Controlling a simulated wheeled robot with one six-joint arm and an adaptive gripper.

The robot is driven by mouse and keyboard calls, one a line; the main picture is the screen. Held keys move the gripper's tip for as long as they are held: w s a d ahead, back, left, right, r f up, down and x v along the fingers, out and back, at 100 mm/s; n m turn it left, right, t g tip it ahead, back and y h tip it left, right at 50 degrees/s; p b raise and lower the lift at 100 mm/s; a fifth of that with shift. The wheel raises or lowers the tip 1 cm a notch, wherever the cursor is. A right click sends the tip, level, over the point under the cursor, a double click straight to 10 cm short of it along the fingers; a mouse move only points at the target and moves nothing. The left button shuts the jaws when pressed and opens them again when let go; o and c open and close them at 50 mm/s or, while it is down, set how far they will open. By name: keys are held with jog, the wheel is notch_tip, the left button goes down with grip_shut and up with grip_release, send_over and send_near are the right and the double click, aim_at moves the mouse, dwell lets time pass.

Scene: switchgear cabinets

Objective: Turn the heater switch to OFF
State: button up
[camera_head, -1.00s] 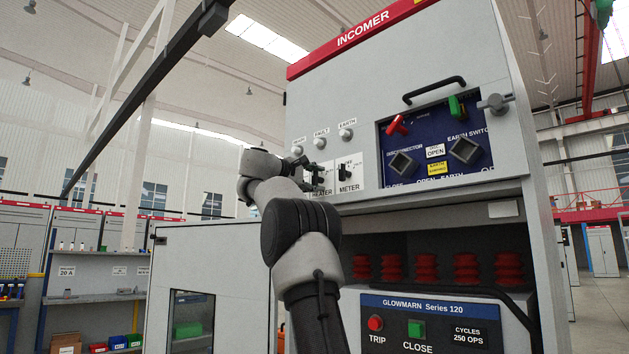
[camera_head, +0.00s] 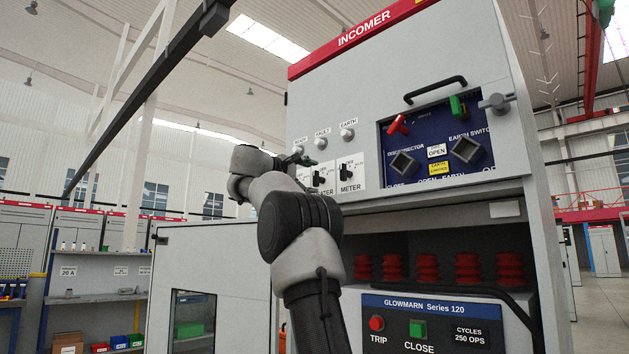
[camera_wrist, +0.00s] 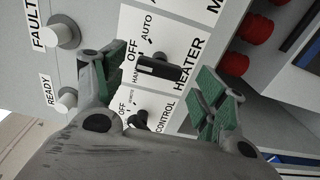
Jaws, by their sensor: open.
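The heater switch (camera_head: 319,178) is a black knob on a white plate of the INCOMER cabinet, between the CONTROL plate and the METER switch (camera_head: 347,174). In the wrist view the heater switch (camera_wrist: 158,68) lies between the fingers, with OFF, HAND and AUTO marks and the HEATER label (camera_wrist: 187,64) around it. Its handle lies across the picture with one end near OFF and HAND; I cannot tell its exact setting. My gripper (camera_wrist: 158,80) is open, green pads on either side, apparently not touching the knob. In the head view my gripper (camera_head: 298,160) is up-left of the switch.
The control switch (camera_wrist: 138,121) sits close beside the heater switch. READY (camera_wrist: 67,99) and FAULT (camera_wrist: 62,33) lamps stick out near the left finger. Red insulators (camera_wrist: 233,63) are beyond the right finger. An open cabinet door (camera_head: 210,285) stands below my arm.

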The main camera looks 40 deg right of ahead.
jog(key=a, duration=0.8)
jog(key=shift+s+a, duration=0.3)
jog(key=w+f+n+t+y, duration=0.1)
jog(key=w+f+y, duration=0.2)
jog(key=f, duration=0.5)
jog(key=w+f+n+t+y, duration=0.1)
jog(key=w+f+y, duration=0.1)
jog(key=f, duration=0.7)
jog(key=s+a+f+y, duration=0.2)
jog(key=s+f, duration=0.1)
jog(key=f, duration=0.3)
jog(key=s+a+f+y, duration=0.2)
jog(key=f, duration=0.4)
jog(key=s+a+f+m+y, duration=0.1)
jog(key=s+a+f+y, duration=0.2)
jog(key=s, duration=0.7)
jog(key=s+a+f+m+y, duration=0.1)
jog(key=s+a+f+y, duration=0.2)
jog(key=s+a+f, duration=0.4)
jog(key=s+a+f+t+y, duration=0.1)
jog(key=s+a+f+y, duration=0.2)
jog(key=s+f, duration=0.9)
jog(key=a+f, duration=0.1)
jog(key=a, duration=0.2)
jog(key=shift+s+f+m, duration=0.15)
jog(key=shift+s+m, duration=0.25)
